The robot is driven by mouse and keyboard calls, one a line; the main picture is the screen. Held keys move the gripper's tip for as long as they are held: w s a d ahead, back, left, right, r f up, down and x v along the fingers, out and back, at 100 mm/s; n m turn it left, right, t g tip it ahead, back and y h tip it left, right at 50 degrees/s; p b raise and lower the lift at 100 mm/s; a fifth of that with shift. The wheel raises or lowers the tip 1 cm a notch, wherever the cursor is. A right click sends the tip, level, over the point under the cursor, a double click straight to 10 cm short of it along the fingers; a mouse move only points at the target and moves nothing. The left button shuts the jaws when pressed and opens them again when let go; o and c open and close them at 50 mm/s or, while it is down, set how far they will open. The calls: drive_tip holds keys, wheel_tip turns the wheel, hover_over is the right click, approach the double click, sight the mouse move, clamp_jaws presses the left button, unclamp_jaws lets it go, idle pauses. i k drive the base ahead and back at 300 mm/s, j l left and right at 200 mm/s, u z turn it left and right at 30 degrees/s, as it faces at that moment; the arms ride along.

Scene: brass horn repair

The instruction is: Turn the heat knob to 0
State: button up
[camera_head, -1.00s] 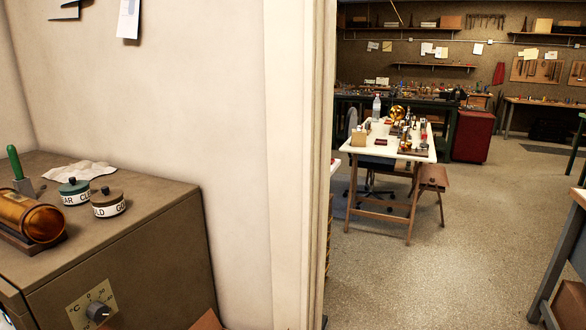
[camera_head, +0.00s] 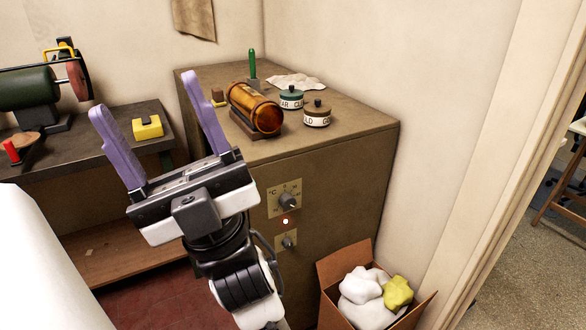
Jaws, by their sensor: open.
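The heat knob (camera_head: 288,202) is a dark round knob on a pale dial plate (camera_head: 273,206) marked °C with numbers. It sits on the front of a brown metal cabinet (camera_head: 340,180). I cannot tell which number it points to.
An open cardboard box (camera_head: 335,268) stands at the cabinet's foot. A bench (camera_head: 100,150) with a grinder (camera_head: 35,88) is at left.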

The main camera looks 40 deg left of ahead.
sight(287, 200)
drive_tip(key=j+u, duration=0.35)
drive_tip(key=j, duration=0.5)
drive_tip(key=j+u, duration=0.4)
drive_tip(key=j, duration=0.45)
